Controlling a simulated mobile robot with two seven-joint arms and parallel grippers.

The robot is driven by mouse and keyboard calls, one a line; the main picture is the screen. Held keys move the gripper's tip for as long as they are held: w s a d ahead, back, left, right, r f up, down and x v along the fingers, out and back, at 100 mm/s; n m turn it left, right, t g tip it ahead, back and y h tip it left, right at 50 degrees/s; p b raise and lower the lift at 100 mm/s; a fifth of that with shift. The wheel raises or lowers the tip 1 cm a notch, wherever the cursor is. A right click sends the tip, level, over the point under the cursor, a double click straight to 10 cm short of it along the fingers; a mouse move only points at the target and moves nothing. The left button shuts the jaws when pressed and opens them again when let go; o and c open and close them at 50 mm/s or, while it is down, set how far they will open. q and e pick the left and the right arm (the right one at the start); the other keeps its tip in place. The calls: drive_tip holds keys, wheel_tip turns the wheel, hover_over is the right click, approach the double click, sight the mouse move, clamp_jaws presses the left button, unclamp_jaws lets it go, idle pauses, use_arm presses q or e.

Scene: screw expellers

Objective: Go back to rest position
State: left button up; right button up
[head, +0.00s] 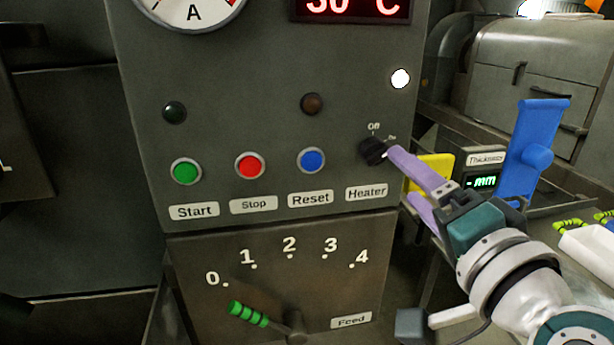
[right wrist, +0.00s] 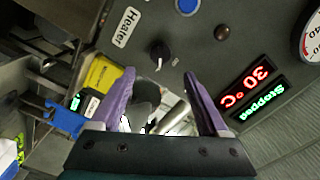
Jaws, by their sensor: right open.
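My right gripper (head: 402,176) is open, with two purple fingers in front of the panel's right edge. In the head view its upper fingertip overlaps the right edge of the black heater knob (head: 371,152); I cannot tell if they touch. In the right wrist view the open gripper (right wrist: 159,75) is empty, and the knob (right wrist: 158,52) sits beyond and between the fingertips, apart from both. A white lamp (head: 400,78) is lit above the knob. My left gripper is not in view.
The grey control panel (head: 240,120) has a green start button (head: 186,171), a red stop button (head: 250,166) and a blue reset button (head: 311,160). A green-handled feed lever (head: 248,314) is below. A blue stand (head: 530,150) and thickness display (head: 482,181) stand right, close behind my gripper.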

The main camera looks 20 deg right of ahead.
drive_tip(key=shift+v, duration=1.05)
